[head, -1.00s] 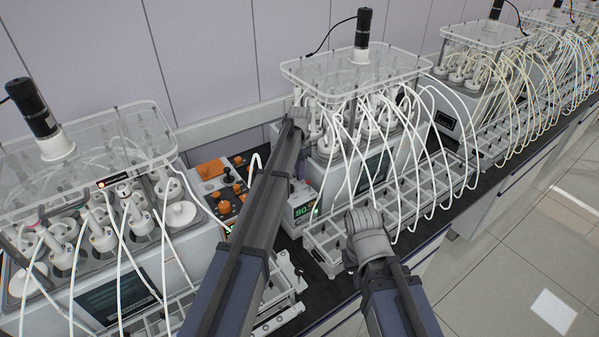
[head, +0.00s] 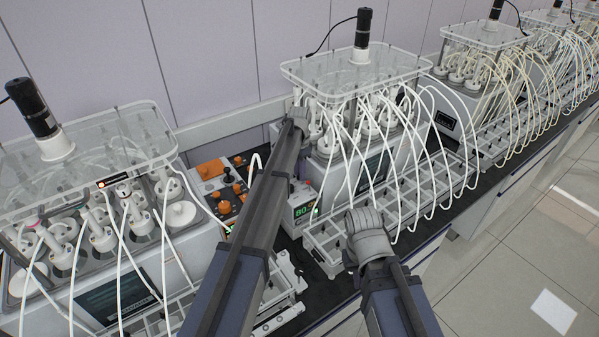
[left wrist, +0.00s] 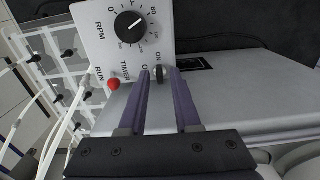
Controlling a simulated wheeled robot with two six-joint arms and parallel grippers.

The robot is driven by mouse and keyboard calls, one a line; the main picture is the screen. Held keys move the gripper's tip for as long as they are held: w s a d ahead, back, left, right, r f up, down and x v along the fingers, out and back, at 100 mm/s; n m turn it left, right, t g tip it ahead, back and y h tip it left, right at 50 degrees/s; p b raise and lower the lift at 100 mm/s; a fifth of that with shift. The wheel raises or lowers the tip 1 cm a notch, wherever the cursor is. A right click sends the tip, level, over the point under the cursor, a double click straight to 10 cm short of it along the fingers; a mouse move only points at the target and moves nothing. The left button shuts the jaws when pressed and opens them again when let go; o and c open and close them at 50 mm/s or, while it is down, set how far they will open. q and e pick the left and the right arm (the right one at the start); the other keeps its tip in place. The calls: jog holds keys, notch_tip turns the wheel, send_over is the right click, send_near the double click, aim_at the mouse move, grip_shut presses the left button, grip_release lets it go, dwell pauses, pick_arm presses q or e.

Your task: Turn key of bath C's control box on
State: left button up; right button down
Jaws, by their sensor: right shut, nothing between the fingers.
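In the left wrist view a light control panel (left wrist: 98,38) carries a black RPM dial (left wrist: 130,25), a red RUN button (left wrist: 114,84) and a dark key (left wrist: 159,75) near an ON label. A second label beside the key is partly covered by a finger. My left gripper (left wrist: 160,74) has its two purple fingers on either side of the key, open, with a visible gap.
A reactor bath (head: 365,160) with white tubes stands behind my arms; another bath (head: 90,220) stands at the left. A small box with a green display (head: 303,211) sits beside my left forearm. A tube rack (head: 320,245) lies along the bench front. Open floor is at right.

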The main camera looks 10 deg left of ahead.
pick_arm(q)
jog(key=shift+o, duration=0.4)
jog(key=shift+r, duration=0.15)
notch_tip(320, 180, up, 8)
jog(key=p, duration=0.8)
jog(key=shift+f, duration=0.2)
jog(key=shift+f, duration=0.1)
